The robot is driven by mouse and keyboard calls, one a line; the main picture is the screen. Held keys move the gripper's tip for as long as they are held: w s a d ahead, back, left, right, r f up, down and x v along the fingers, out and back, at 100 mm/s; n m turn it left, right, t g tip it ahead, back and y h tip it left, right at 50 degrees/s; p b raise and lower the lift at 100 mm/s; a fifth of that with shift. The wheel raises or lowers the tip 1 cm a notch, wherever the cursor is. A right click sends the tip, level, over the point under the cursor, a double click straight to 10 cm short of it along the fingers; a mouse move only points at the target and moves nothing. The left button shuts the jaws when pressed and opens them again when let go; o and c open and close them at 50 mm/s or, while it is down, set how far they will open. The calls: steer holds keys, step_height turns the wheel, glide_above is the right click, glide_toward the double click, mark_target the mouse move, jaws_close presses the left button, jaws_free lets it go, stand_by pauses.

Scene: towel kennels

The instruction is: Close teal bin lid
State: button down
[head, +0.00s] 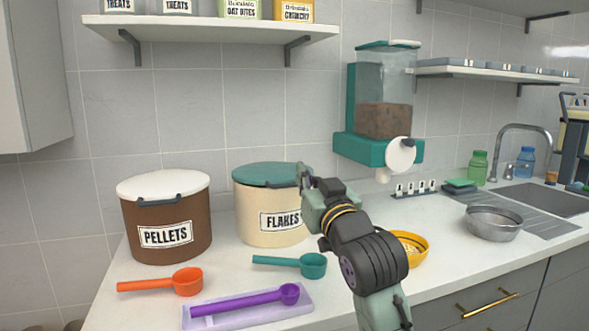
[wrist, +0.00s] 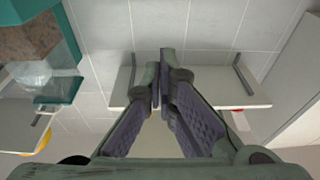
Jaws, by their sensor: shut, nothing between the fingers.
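The cream bin (head: 262,216), labelled FLAKES, stands on the counter with its teal lid (head: 265,174). The lid looks flat and level across the bin's top. Its right edge is partly hidden by my gripper, so I cannot tell whether it is fully seated there. My gripper (head: 304,178) is at the right side of the lid, by its rim; whether it touches is unclear. In the wrist view my gripper (wrist: 161,68) has its fingertips together with nothing between them. The bin and lid cannot be made out in the wrist view.
The brown PELLETS bin (head: 160,221) with a white lid stands to the left. An orange scoop (head: 186,282), teal scoop (head: 311,265) and purple scoop (head: 288,294) lie in front. A yellow bowl (head: 417,248) is behind my arm. A teal dispenser (head: 350,148) hangs above right.

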steer(key=w+a+r+g+p, duration=0.1)
steer(key=w+p, duration=0.1)
steer(key=w, duration=0.2)
steer(key=w+a+r+p, duration=0.2)
steer(key=w, duration=0.2)
steer(key=shift+h, duration=0.4)
steer(key=f, duration=0.4)
steer(key=shift+s+d+f, duration=0.2)
steer(key=shift+d+f, duration=0.05)
steer(key=shift+d, duration=0.1)
